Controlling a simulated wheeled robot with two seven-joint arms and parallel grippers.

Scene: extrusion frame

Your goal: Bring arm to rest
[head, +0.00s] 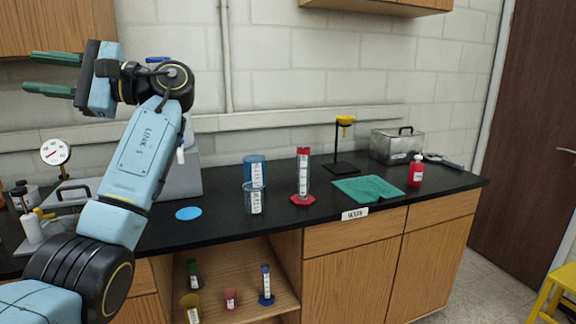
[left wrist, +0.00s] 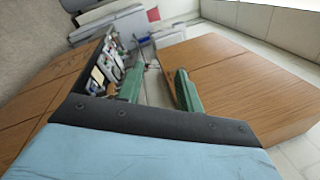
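My left arm (head: 140,150) rises from the lower left of the head view, bent at the elbow and raised over the left part of the counter. My left gripper (head: 30,72) is at the upper left, pointing left, with its two green fingers spread apart and nothing between them. In the left wrist view the left gripper (left wrist: 157,78) also shows open and empty, with a wooden cabinet beyond its fingers. My right arm and gripper are not in view.
Wall cabinets (head: 50,25) hang near the left gripper. Small vessels stand on the open shelf (head: 245,292).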

